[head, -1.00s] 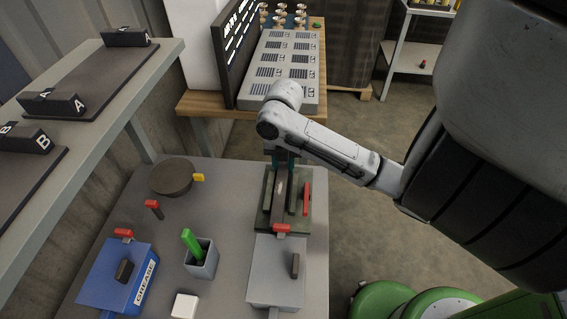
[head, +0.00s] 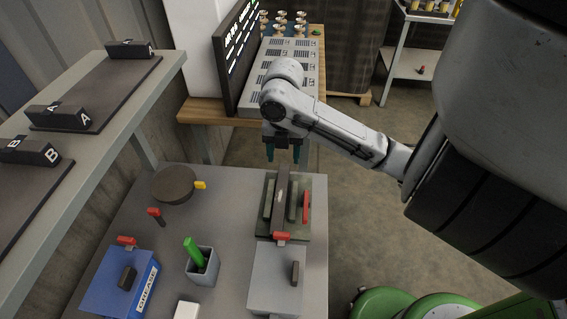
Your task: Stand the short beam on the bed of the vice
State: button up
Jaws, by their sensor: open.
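The short beam (head: 281,187), a grey-brown bar, appears upright in the dark green vice, between its two jaws. Its foot is partly hidden, so I cannot see the full contact with the bed. The vice (head: 262,228) sits on the grey table, with a red piece along its right side. My gripper (head: 283,157) is open and empty, with teal fingertips pointing down.
A grey box (head: 275,285) with a red-topped part stands in front of the vice. Left of it are a grey cup (head: 203,268) with a green item, a blue grease box (head: 105,285) and a dark round disc (head: 174,184). A shelf (head: 150,90) rises at the left.

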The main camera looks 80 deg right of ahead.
notch_tip(320, 180, up, 5)
jog(key=shift+p, duration=0.35)
jog(key=shift+c, duration=0.5)
dwell(0.6)
